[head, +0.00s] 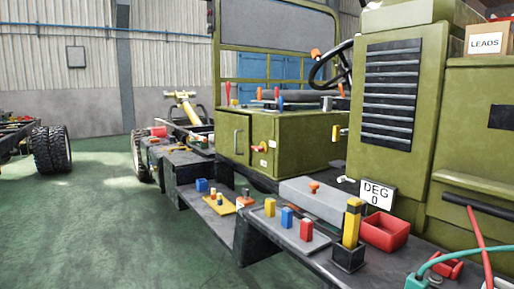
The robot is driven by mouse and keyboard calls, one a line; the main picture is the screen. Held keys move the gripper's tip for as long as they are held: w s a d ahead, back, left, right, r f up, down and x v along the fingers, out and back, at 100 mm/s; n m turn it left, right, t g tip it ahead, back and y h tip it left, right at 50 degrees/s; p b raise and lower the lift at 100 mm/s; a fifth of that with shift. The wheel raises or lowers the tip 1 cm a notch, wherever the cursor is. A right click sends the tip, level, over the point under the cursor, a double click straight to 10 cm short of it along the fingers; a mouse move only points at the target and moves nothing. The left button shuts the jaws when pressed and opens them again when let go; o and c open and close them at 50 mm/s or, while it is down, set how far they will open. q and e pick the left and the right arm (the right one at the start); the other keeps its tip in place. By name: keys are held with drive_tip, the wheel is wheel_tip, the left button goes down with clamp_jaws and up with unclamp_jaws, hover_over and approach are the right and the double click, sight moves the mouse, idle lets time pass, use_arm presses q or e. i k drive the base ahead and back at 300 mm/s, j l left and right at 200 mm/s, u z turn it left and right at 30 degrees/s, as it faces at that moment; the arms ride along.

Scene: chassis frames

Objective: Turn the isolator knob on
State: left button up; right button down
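No part labelled as the isolator knob can be read, so I cannot tell for certain which one it is. A small red knob (262,147) with a white tag sits on the front of the green cabinet (289,135) at the middle. An orange-red knob (314,187) stands on the long grey box (317,200) on the chassis shelf. A yellow-tipped handle (336,133) projects from the cabinet's right side. The on or off position of these cannot be told. Neither of my grippers is in view.
A dark shelf (285,247) carries a grey tray (292,238) of coloured blocks, a yellow post (351,223), a red bin (385,233) and a "DEG 0" sign (377,195). Cables (480,248) hang at the lower right. The green floor (90,225) at left is clear.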

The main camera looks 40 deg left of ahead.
sight(255, 148)
drive_tip(key=i+j+z, duration=0.15)
drive_tip(key=j, duration=0.6)
drive_tip(key=i+j+z, duration=0.1)
drive_tip(key=j, duration=0.65)
drive_tip(key=i+j+z, duration=0.15)
drive_tip(key=j, duration=0.6)
drive_tip(key=k, duration=0.05)
